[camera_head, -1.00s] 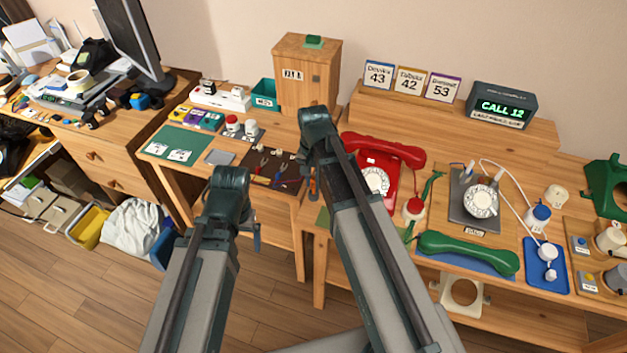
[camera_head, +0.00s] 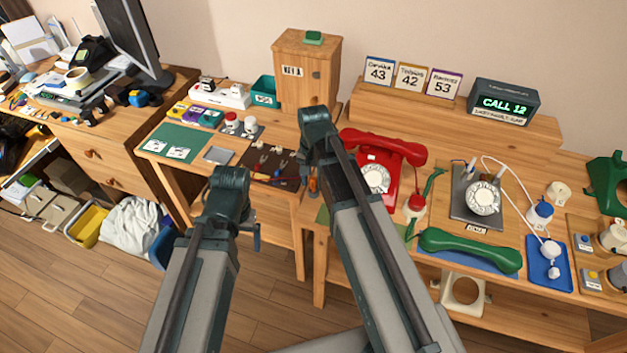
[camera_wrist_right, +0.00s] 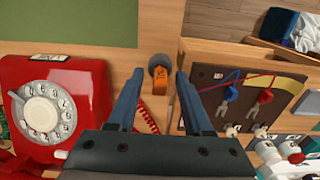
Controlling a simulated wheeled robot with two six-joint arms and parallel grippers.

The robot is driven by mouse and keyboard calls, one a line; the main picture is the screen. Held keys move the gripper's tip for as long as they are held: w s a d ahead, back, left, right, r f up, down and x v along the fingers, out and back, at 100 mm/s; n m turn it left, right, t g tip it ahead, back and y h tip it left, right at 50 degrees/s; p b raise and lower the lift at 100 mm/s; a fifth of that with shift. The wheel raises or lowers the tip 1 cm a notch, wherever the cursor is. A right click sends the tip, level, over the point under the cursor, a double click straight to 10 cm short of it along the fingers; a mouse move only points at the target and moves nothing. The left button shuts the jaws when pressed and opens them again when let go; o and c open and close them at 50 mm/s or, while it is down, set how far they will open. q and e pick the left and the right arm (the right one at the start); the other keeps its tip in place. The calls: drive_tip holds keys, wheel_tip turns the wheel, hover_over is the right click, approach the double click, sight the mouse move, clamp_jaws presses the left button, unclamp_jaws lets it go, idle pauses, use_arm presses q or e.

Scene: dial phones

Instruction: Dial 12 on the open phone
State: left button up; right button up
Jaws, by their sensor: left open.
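The open phone (camera_head: 483,197) is a grey base plate with a bare white rotary dial, on the right-hand table in the head view. A red dial phone (camera_head: 378,172) stands left of it; it also shows in the right wrist view (camera_wrist_right: 45,105). The sign (camera_head: 503,103) behind reads "CALL 12". My right gripper (camera_wrist_right: 160,73) is open over the table's left edge, left of the red phone. An orange-and-black tool (camera_wrist_right: 158,78) shows between its fingers, apparently not gripped. My left gripper (camera_head: 256,238) is open, mostly hidden behind its arm, away from the phones.
A green handset (camera_head: 468,250) lies in front of the open phone. White cables and a blue tray (camera_head: 546,265) are at its right. A red-topped bottle (camera_head: 415,205) stands between the two phones. Number cards (camera_head: 411,77) stand on the rear shelf.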

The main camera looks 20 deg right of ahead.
drive_tip(key=shift+r, duration=0.1)
wheel_tip(320, 180, up, 14)
drive_tip(key=p, duration=1.3)
drive_tip(key=shift+p, duration=0.4)
drive_tip(key=shift+f, duration=0.2)
drive_tip(key=s+a+n+h, duration=0.1)
drive_tip(key=s+a+n, duration=0.9)
drive_tip(key=s, duration=0.4)
drive_tip(key=shift+s+a+n, duration=0.15)
drive_tip(key=shift+a+n, duration=0.1)
drive_tip(key=shift+n, duration=0.05)
drive_tip(key=shift+r, duration=0.1)
